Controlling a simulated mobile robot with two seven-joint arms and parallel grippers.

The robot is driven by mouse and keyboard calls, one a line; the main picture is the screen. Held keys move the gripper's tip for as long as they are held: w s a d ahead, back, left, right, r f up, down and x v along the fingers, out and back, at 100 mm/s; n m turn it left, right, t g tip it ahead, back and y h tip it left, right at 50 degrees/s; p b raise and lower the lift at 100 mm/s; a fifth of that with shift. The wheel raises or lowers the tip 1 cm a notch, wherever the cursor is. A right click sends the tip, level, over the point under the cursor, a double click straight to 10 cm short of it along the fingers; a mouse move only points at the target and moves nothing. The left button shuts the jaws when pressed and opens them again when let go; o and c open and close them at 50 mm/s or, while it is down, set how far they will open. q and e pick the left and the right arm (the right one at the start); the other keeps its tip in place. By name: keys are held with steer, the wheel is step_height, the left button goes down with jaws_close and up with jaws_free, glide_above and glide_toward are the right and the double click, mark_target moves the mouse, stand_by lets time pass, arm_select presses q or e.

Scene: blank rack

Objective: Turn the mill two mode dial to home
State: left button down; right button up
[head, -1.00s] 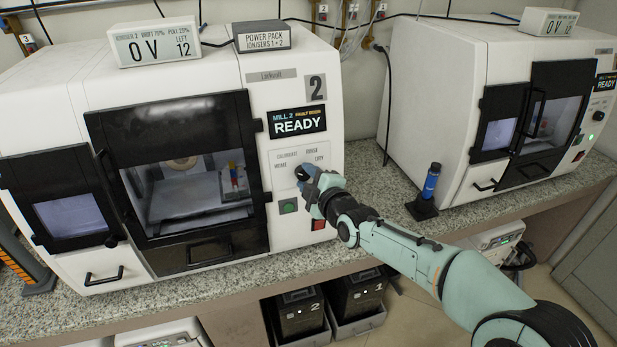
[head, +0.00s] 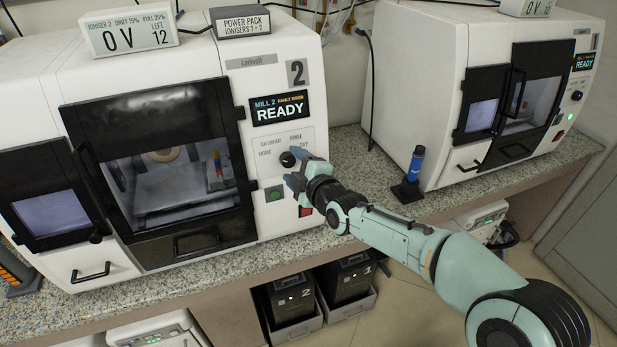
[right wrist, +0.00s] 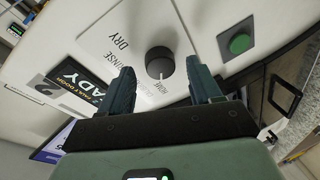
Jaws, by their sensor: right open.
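The mill two mode dial (head: 288,158) is a round black knob on the white front panel, below the READY screen (head: 280,109). It also shows in the right wrist view (right wrist: 160,61), where its pale pointer mark faces the HOME label. CALIBRATE, RINSE and DRY labels stand around it. My right gripper (head: 299,168) is open and empty, just in front and to the right of the dial in the head view. In the right wrist view its fingers (right wrist: 163,75) lie on either side of the dial, with visible gaps. My left gripper is out of view.
A green button (head: 274,194) and a red switch (head: 305,211) sit below the dial. The mill door's black frame (head: 240,165) is close left. A second mill (head: 430,90) stands beyond.

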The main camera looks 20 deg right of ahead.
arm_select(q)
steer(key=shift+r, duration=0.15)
arm_select(e)
steer(key=v, duration=1.2)
steer(key=shift+s, duration=0.2)
steer(key=shift+d+r, duration=0.1)
steer(key=s+a+f+m+g+p, duration=0.15)
steer(key=f+m+g, duration=0.25)
steer(key=f, duration=1.1)
steer(key=s+a+f+m+g+p, duration=0.15)
steer(key=f+m+g, duration=0.25)
steer(key=f, duration=1.1)
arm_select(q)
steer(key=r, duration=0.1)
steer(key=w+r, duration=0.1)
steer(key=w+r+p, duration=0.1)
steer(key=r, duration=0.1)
arm_select(e)
steer(key=s+a+f+m+g, duration=0.1)
steer(key=s+f+m+g, duration=0.3)
steer(key=s+f, duration=0.6)
steer(key=s+a+f+m+g, duration=0.2)
steer(key=s+f+m+g, duration=0.2)
steer(key=s+f+m, duration=0.3)
steer(key=s+f, duration=0.4)
steer(key=s, duration=0.6)
steer(key=shift+s+a+f+m+g+y, duration=0.25)
steer(key=shift+f+m+g+y, duration=0.05)
steer(key=shift+f+m+g, duration=0.1)
